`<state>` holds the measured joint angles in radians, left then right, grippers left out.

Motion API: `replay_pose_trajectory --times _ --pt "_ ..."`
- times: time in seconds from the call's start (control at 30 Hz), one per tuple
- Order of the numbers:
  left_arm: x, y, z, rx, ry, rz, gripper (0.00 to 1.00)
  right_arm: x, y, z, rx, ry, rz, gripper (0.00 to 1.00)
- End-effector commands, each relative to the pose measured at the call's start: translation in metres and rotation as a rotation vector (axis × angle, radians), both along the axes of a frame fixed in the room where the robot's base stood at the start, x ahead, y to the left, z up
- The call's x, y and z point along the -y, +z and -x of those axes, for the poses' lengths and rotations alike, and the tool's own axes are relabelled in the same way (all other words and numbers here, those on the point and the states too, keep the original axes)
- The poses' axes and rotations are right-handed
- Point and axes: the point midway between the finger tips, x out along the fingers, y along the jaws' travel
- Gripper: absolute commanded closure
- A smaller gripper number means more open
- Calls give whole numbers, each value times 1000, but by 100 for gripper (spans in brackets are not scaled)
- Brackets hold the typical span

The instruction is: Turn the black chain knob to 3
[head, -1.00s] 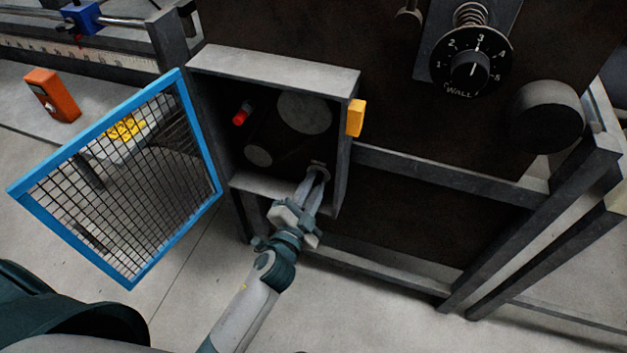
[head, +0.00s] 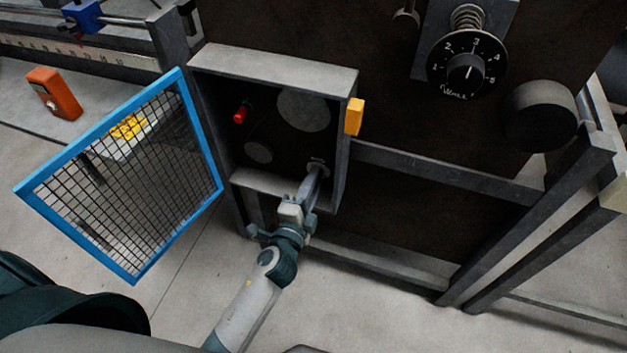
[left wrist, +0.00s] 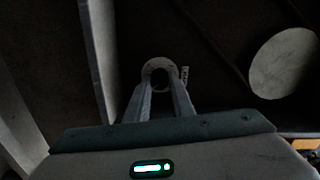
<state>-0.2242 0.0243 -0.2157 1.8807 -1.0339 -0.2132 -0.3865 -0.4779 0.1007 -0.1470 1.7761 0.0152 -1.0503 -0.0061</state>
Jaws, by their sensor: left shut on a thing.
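My left gripper (head: 314,178) reaches into the open grey box (head: 275,57), its fingers shut on a small dark knob (left wrist: 160,76) at the lower right of the box's back. The knob sits in a pale round ring in the left wrist view, with a small pale label (left wrist: 185,75) beside it. The fingers hide much of it, and I cannot read its setting. A larger black dial (head: 467,64) marked 1 to 5 is on the machine outside the box, its white line pointing up near 3. My right gripper is not in view.
A blue-framed mesh door (head: 203,140) hangs open left of the box. A yellow-orange block (head: 355,117) is on the box's right edge, and a red knob (head: 240,112) is inside. A dark round knob (head: 541,114) and frame bars (head: 450,172) lie right.

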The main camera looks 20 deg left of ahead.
Motion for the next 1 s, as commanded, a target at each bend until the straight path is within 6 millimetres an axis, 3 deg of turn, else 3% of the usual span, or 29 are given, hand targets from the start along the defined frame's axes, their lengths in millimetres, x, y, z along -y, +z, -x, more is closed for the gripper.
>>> replay_pose_trajectory --times 0.17,0.2,0.27,0.67,1.0 --pt "1 0 0 0 -2 0 100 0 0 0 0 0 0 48" --pt "1 0 0 0 -2 0 72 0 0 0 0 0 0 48" --pt "1 0 0 0 -2 1 60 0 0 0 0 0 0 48" --pt "0 -1 3 -1 0 2 60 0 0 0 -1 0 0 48" --pt "-1 -1 36 -2 0 4 60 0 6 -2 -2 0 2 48"
